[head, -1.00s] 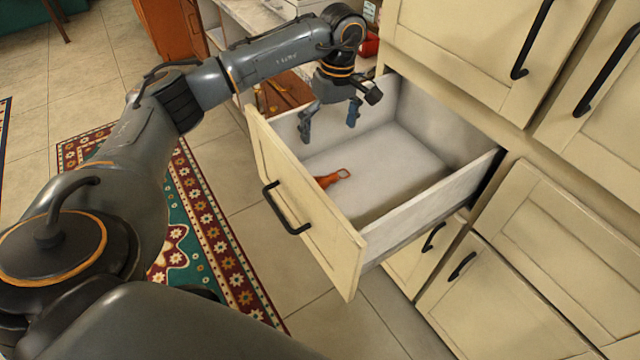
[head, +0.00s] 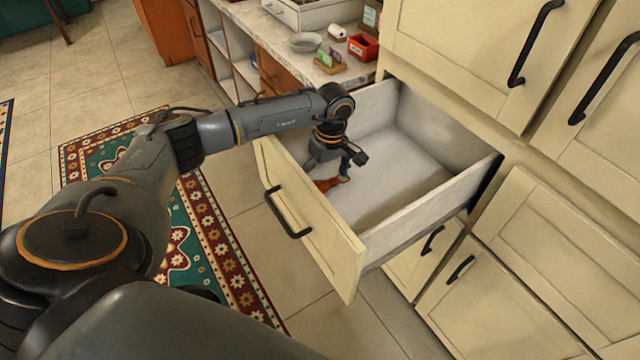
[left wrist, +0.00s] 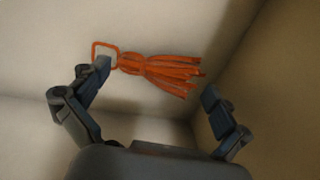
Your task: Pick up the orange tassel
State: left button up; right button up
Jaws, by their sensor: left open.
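The orange tassel (head: 326,185) lies on the floor of the open drawer (head: 411,208), near the drawer's front panel. My left arm partly hides it in the head view. In the left wrist view the tassel (left wrist: 160,70) shows whole, with its loop at the left and its strands spread to the right. My left gripper (head: 328,176) is open and down inside the drawer at the tassel. In the left wrist view one fingertip of the gripper (left wrist: 155,82) overlaps the loop end, and the other is just beyond the strands. Nothing is held. My right gripper does not show.
The drawer's side walls and front panel (head: 310,222) stand around the gripper. Cream cabinets (head: 570,200) rise at the right. The back of the drawer is empty.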

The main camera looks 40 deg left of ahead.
aim_at(324, 183)
pick_arm(q)
jog(key=shift+f, duration=0.35)
jog(key=c, duration=0.7)
jog(key=shift+r, duration=0.1)
jog(key=shift+r, duration=0.25)
jog(key=shift+c, duration=0.2)
notch_tip(324, 183, up, 3)
jog(key=shift+f, duration=0.1)
grip_shut()
notch_tip(324, 183, up, 7)
jog(key=b, duration=0.1)
jog(key=shift+f, duration=0.2)
jog(key=shift+o, duration=1.6)
grip_release()
